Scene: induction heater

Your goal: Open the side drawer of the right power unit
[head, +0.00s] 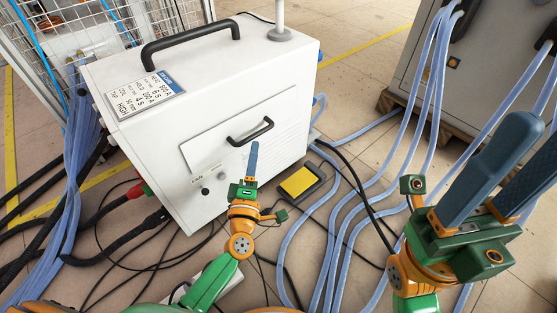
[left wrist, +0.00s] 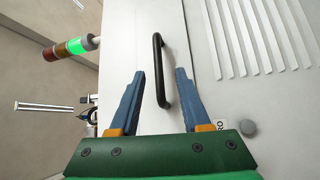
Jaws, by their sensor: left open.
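The white power unit (head: 150,140) stands on the floor with a drawer front (head: 215,150) in its side. The drawer front looks flush with the side. Its black bar handle (head: 250,132) is fixed across the drawer front; it also shows in the left wrist view (left wrist: 158,55). My left gripper (head: 253,150) is open, its blue fingers pointing at the drawer. In the left wrist view, the near end of the handle lies between the fingertips (left wrist: 159,74). Contact cannot be told. My right gripper (head: 531,140) is open and empty at the right, away from the drawer.
A grey cabinet (head: 410,60) on a wooden pallet stands at the back right. Blue hoses (head: 345,225) and black cables cross the floor. A yellow-topped pad (head: 300,181) lies right of the unit. A wire cage (head: 60,40) is at the left.

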